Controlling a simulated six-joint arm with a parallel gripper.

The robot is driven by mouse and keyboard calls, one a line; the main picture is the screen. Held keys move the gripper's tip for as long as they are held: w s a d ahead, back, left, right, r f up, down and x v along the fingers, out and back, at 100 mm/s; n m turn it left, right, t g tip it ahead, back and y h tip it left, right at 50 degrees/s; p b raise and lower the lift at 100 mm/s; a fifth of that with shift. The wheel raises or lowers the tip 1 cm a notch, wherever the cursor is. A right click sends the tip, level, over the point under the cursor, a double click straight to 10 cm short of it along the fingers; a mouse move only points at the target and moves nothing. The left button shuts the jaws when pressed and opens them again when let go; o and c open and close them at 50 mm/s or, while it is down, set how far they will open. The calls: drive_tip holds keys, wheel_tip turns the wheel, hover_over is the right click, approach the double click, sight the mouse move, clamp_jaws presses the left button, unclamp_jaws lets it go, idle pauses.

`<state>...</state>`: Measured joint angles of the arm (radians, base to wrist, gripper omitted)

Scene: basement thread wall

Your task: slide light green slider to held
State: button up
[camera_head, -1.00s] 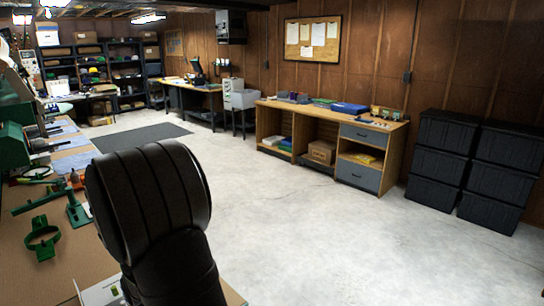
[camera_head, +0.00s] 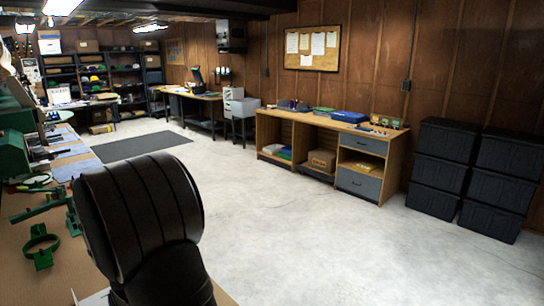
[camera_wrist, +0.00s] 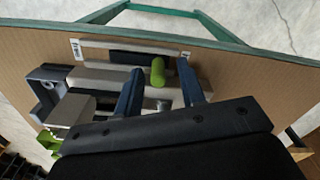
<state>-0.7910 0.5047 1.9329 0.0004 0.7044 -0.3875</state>
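The light green slider (camera_wrist: 158,72) is a short rounded knob, seen in the wrist view. It stands at a dark slot in a pale panel (camera_wrist: 95,48) with white label ends. My gripper (camera_wrist: 161,67) has two blue fingers, spread apart on either side of the knob. A gap shows between the knob and each finger, so the gripper is open and holds nothing. The fingers hide parts of the panel. In the head view my black arm link fills the lower left, and neither the gripper nor the slider shows.
Grey blocky fixtures (camera_wrist: 48,85) and a lighter green part (camera_wrist: 48,140) lie left of the fingers in the wrist view. In the head view, a green ring-shaped clamp (camera_head: 40,245) lies on the workbench (camera_head: 68,268) left of my arm. The concrete floor (camera_head: 290,215) to the right is clear.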

drive_tip(key=shift+r, duration=2.95)
drive_tip(key=shift+r, duration=0.1)
drive_tip(key=shift+r, duration=1.9)
wheel_tip(320, 180, down, 10)
drive_tip(key=shift+f, duration=0.1)
drive_tip(key=shift+w+d, duration=0.15)
drive_tip(key=shift+d, duration=0.05)
